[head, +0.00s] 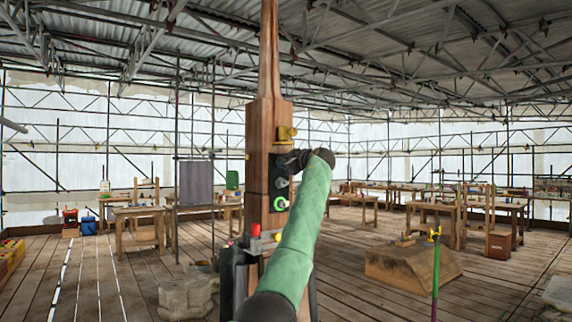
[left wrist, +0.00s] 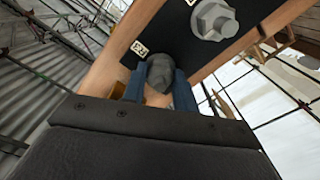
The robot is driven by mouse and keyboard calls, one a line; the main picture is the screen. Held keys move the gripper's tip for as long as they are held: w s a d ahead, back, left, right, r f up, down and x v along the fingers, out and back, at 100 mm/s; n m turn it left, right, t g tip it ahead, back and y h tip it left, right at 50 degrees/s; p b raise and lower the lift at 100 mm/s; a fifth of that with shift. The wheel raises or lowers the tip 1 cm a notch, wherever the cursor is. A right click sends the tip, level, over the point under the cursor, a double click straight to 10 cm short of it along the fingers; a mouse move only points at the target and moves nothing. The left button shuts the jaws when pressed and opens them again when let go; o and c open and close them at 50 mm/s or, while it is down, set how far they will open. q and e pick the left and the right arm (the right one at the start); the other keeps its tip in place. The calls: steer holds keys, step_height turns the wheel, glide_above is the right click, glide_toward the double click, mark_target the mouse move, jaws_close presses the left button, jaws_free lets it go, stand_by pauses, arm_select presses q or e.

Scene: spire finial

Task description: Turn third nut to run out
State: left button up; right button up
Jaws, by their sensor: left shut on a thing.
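A wooden spire post (head: 263,140) stands upright in the middle of the head view, with a dark plate (head: 271,170) on its face. My left gripper (head: 284,161) is at the upper part of the plate. In the left wrist view its two blue fingers (left wrist: 161,92) are shut on a grey nut (left wrist: 160,68). A second grey nut (head: 281,182) is below the gripper and also shows in the left wrist view (left wrist: 213,18), free of the fingers. A green-ringed nut (head: 280,203) is lower. My right gripper is out of view.
A yellow fitting (head: 286,133) juts from the post just above the gripper. Red (head: 255,230) and yellow parts sit lower on the post. A wooden block (head: 413,265) and a green pole (head: 436,275) stand to the right. Workbenches are far behind, with open plank floor between.

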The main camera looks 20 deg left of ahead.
arm_select(q)
steer(key=shift+f+n, duration=0.2)
steer(key=shift+n, duration=7.1)
steer(key=o, duration=0.9)
steer(key=shift+o, duration=0.3)
steer(key=shift+r, duration=0.1)
